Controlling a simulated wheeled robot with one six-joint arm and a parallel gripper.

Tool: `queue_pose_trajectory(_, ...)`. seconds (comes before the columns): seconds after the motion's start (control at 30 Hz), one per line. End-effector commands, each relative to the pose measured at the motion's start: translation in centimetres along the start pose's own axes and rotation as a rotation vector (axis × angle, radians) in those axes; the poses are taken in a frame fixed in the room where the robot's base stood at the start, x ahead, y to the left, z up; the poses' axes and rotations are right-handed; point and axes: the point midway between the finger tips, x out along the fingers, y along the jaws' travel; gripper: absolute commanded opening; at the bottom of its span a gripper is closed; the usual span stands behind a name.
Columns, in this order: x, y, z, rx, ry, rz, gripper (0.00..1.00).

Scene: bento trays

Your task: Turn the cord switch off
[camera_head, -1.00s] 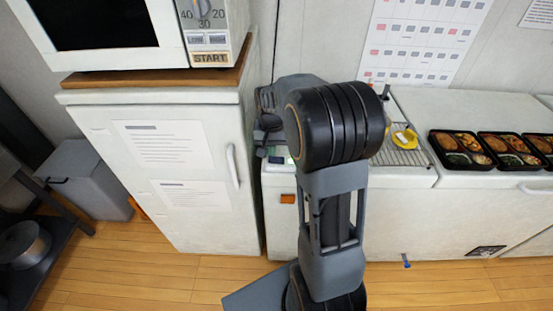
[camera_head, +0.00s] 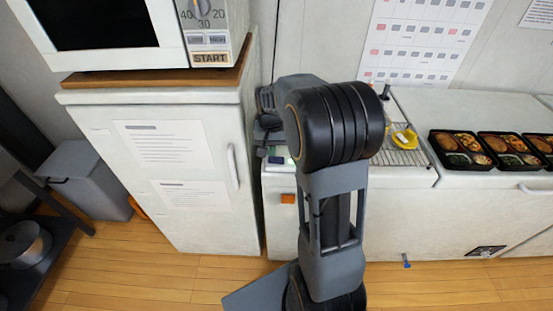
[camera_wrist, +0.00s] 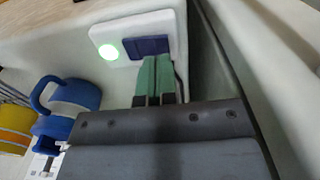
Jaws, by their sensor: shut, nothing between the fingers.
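The cord switch (camera_wrist: 172,25) is a white rounded plate in the wrist view. It has a lit green lamp (camera_wrist: 109,51) at its left and a dark blue rocker (camera_wrist: 149,47) beside it. My gripper (camera_wrist: 155,60) has its green fingertips together and empty, right at the rocker's lower edge. I cannot tell whether they touch it. In the head view my gripper is mostly hidden behind my arm, beside the fridge; the switch is not clear there.
A blue mug-like object (camera_wrist: 78,93) and a yellow one (camera_wrist: 14,120) lie left of my gripper in the wrist view. The white fridge (camera_head: 190,235) stands close on the left. A wire rack (camera_head: 405,157) and bento trays (camera_head: 462,164) are at right.

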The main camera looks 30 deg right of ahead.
Motion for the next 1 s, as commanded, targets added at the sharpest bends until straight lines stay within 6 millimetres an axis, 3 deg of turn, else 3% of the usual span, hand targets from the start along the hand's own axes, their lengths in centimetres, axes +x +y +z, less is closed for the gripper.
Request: queue_pose_trajectory(1.0,1.2,0.0,0.0,0.000,-0.001,0.000,0.00)
